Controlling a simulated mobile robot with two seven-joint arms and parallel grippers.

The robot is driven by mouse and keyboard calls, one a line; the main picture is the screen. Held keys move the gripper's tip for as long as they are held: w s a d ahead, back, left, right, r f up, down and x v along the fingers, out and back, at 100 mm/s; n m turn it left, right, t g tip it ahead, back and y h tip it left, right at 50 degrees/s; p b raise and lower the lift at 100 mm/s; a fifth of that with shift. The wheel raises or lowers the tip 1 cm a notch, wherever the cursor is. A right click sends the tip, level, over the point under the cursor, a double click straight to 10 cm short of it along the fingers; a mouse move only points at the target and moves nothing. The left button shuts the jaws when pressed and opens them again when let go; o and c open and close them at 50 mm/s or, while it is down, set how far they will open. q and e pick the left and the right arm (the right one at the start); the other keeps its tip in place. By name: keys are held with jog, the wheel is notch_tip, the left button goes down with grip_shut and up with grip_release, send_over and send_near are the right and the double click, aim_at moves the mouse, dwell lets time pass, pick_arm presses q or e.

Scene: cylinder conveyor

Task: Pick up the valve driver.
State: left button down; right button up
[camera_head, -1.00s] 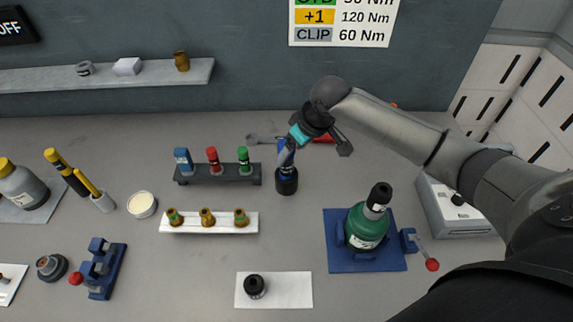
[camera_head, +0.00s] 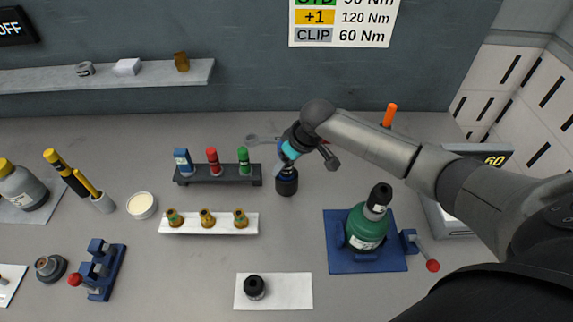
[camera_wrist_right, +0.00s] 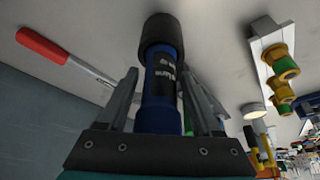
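The valve driver (camera_head: 287,184) stands upright on the table right of the tube rack, with a blue handle and a wide black lower end. In the right wrist view, its blue shaft (camera_wrist_right: 160,85) carries a dark label with white lettering. My right gripper (camera_head: 292,148) is around the upper handle from above. In the right wrist view, its two fingers (camera_wrist_right: 160,98) stand on either side of the shaft, with gaps showing, so it looks open. The handle's top is hidden by the gripper. My left gripper is not in view.
A rack (camera_head: 218,174) with blue, red and green capped items stands just left of the driver. A wrench (camera_head: 262,140) and a red-handled tool (camera_wrist_right: 45,47) lie near it. A green bottle (camera_head: 365,228) stands in a blue fixture (camera_head: 340,262) at front right.

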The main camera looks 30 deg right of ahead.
grip_shut()
dwell(0.3)
dwell(0.7)
jog(key=shift+w+r, duration=0.15)
jog(key=shift+r, duration=0.05)
